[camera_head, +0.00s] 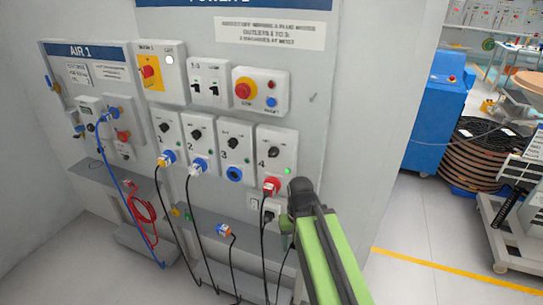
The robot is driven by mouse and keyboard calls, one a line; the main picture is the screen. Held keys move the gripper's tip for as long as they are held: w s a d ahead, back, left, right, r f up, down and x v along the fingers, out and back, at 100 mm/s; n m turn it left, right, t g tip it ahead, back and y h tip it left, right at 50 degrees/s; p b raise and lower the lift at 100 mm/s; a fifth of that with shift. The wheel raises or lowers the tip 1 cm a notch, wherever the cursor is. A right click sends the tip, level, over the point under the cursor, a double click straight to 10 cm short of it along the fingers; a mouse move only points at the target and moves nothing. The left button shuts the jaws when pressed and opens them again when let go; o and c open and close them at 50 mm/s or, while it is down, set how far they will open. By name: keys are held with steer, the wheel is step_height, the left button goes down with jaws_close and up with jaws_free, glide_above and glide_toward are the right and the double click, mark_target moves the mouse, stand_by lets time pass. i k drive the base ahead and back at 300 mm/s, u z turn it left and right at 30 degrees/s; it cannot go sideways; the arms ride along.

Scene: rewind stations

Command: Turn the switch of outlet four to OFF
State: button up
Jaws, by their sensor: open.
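Outlet four (289,140) is the rightmost grey box in the lower row, marked 4. Its black rotary switch (273,152) is in plain view, but the knob is too small to read its position surely. A green lamp (288,171) is lit beside it. A red plug (271,186) sits in the outlet's socket, with a dark cable hanging down. My green arm rises from the bottom right, and its dark joint stands just right of and below the red plug in the picture. I cannot make out my jaws; the arm seems to hide them.
Outlets one, two (206,150) and three stand left of outlet four. A red emergency button (243,90) and breaker box (209,82) are above. Cables hang below, past a grey ledge (240,238). Open floor (405,240) lies to the right, before a blue machine (432,125).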

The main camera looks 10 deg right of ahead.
mark_target(274, 152)
steer(key=u, duration=1.6)
steer(key=k, duration=1.3)
steer(key=u, duration=0.35)
steer(key=i, duration=1.05)
steer(key=u, duration=0.05)
